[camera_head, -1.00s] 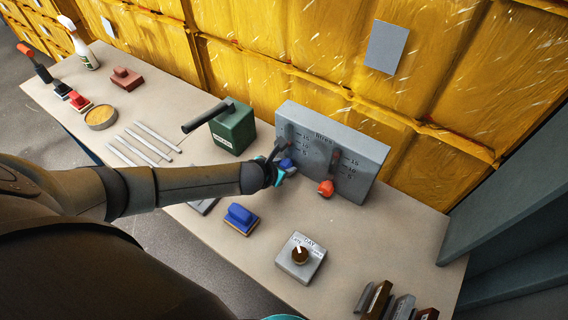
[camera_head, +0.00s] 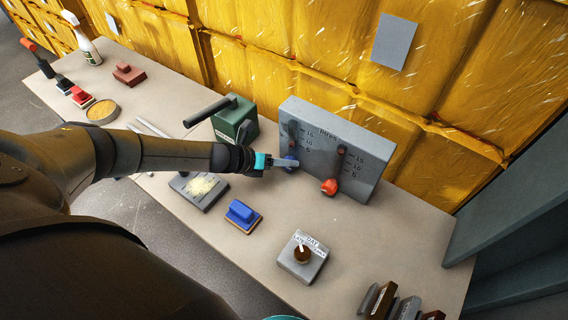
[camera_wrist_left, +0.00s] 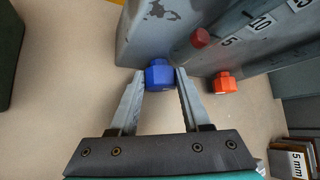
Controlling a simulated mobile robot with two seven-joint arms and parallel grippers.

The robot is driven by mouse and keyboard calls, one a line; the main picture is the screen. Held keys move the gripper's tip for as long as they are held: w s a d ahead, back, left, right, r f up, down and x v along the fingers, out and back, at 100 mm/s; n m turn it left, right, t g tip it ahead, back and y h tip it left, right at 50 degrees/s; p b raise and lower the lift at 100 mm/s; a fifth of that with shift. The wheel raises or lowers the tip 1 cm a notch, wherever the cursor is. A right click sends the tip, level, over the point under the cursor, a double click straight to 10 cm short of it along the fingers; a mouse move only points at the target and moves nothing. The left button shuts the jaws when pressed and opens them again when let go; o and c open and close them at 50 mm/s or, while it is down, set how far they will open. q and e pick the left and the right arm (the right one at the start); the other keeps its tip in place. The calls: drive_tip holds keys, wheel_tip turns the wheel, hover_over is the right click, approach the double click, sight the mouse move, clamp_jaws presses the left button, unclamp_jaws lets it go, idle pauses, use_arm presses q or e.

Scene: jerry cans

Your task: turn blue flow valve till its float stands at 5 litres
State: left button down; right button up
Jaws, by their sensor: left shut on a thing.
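My left gripper (camera_head: 289,162) is shut on the blue flow valve (camera_wrist_left: 159,74), a small knob at the foot of the grey gauge panel (camera_head: 375,155). In the left wrist view both fingertips flank the knob. In the head view the valve (camera_head: 290,165) is partly covered by the gripper. A red float (camera_wrist_left: 200,37) shows in the left wrist view beside the dark slot above the blue valve, close to the 5 label; its exact level cannot be told. The orange-red valve (camera_head: 329,187) sits to the right, with its own red float (camera_head: 342,150) high on its scale.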

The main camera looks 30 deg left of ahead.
idle(0.4)
use_arm(q)
drive_tip(key=shift+c, duration=1.8)
unclamp_jaws()
drive_tip(key=p+v, duration=0.2)
drive_tip(key=v, duration=1.3)
drive_tip(key=shift+a, duration=0.15)
drive_tip(key=shift+s, duration=0.1)
